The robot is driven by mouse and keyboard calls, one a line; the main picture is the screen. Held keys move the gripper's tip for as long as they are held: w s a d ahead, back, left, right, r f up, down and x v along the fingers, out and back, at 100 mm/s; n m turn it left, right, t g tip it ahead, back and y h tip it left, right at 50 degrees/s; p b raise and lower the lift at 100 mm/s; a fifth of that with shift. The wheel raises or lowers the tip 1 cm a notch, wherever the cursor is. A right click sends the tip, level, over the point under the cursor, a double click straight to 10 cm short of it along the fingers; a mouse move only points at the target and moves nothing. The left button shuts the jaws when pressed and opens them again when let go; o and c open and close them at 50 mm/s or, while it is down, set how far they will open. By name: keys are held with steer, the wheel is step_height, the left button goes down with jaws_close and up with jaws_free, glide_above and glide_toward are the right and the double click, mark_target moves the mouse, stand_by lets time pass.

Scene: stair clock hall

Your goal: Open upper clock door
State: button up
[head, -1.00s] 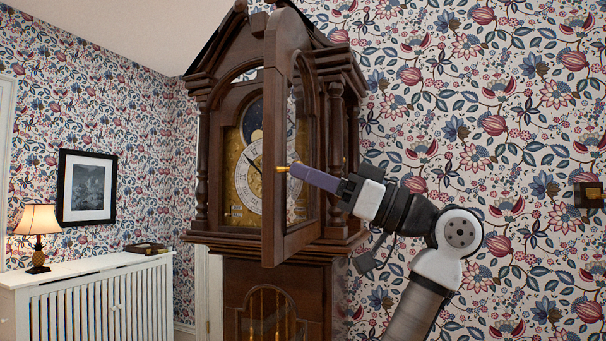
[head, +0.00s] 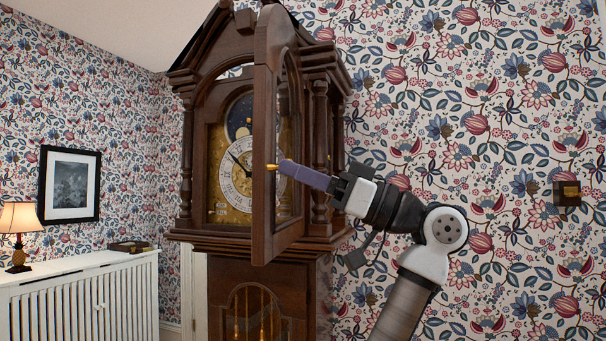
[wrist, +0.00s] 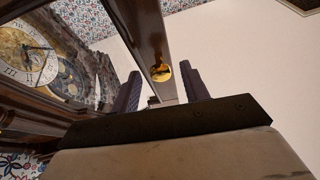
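The upper clock door (head: 264,130) is a dark wooden arched frame with glass on the tall case clock. It stands swung out, nearly edge-on in the head view, baring the dial (head: 238,171). Its small brass knob (head: 271,167) points left. My gripper (head: 284,168) reaches in from the right, its purple fingers at the door's edge near the knob. In the wrist view my gripper (wrist: 160,70) has its fingers apart, with the door frame (wrist: 143,30) and knob (wrist: 158,72) showing between them. I cannot tell whether either finger touches the door.
The clock's case (head: 222,285) stands against the patterned wall. A white radiator cover (head: 85,300) at left holds a lamp (head: 19,230) and a book (head: 130,246). A small dark wall box (head: 567,193) is at right. Space before the clock looks clear.

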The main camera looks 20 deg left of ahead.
steer(key=b+v, duration=0.3)
steer(key=v, duration=1)
steer(key=shift+d+f, duration=0.25)
steer(key=shift+d, duration=0.1)
